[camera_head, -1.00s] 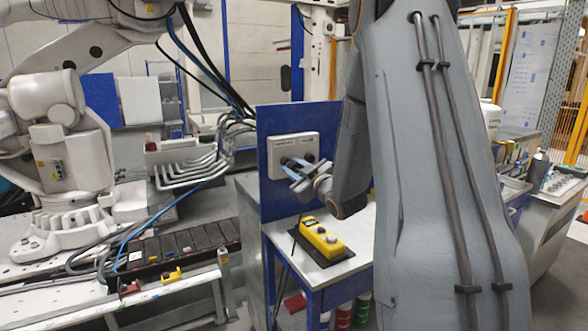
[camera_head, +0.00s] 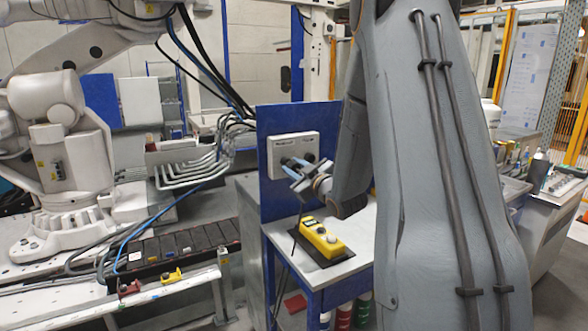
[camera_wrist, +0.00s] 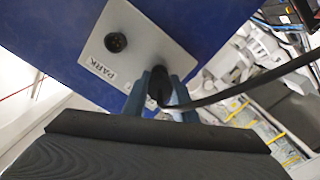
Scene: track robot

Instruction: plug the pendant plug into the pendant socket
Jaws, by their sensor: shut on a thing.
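My gripper (camera_head: 307,172) is in front of a light grey socket plate (camera_head: 277,143) on a blue panel. In the wrist view its two blue fingers (camera_wrist: 161,97) are shut on the black pendant plug (camera_wrist: 159,84), and a black cable runs from it to the right. The plug's front end points at the plate, on the side away from the socket marked PARK (camera_wrist: 115,42), which is empty. The pendant socket is hidden behind the plug and fingers. I cannot tell whether the plug touches or enters it. The yellow pendant (camera_head: 322,238) lies on the table below.
The blue panel (camera_head: 268,122) stands upright at the back of a small table (camera_head: 352,262). My own arm fills the middle right of the head view.

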